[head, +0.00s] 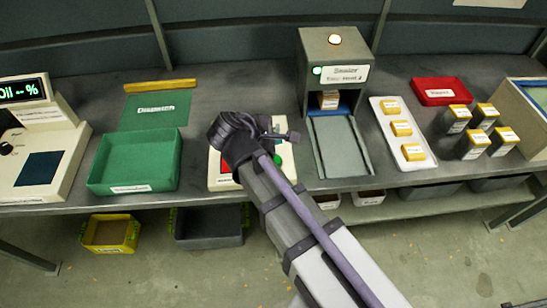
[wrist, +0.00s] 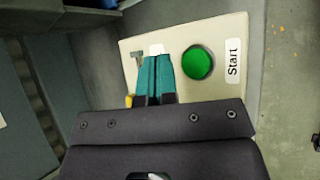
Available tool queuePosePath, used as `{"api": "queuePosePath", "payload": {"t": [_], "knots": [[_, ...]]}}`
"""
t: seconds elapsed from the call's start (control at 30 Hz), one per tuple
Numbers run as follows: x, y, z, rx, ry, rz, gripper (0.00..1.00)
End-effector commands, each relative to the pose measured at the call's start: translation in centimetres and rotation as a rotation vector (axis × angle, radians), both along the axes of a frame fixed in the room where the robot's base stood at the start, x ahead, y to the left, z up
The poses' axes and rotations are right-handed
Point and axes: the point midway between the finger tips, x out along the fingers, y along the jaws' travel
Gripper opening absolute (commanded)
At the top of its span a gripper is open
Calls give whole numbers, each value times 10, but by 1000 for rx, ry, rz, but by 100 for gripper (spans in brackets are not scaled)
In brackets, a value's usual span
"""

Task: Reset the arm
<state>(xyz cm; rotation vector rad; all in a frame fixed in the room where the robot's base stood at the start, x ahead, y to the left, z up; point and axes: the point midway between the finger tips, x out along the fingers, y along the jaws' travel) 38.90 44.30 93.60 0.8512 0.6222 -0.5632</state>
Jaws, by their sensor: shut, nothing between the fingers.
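My gripper (head: 288,136) hangs over the cream button box (head: 222,183) at the front middle of the bench. In the wrist view its two teal fingers (wrist: 156,62) are shut together with nothing between them. The fingertips lie over the box, beside the round green button (wrist: 198,63), which carries a "Start" label (wrist: 233,62). The gripper and wrist hide much of the box in the head view. I cannot tell whether the fingertips touch the box.
A green bin (head: 135,162) stands left of the box. Farther right are a white tray (head: 388,112), a red tray (head: 440,84) and several yellow-topped containers (head: 456,118).

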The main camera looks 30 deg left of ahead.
Motion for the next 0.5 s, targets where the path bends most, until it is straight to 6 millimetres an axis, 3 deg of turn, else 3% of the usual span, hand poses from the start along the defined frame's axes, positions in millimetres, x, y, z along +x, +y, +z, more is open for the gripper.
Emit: {"api": "queuePosePath", "payload": {"t": [0.27,0.37,0.4,0.5], "knots": [[-1,0,-1,44,-8,-48,0],[-15,-5,-11,173,45,-178,0],[-24,-14,-17,245,90,-265,0],[-7,-68,-26,408,192,-586,0]]}}
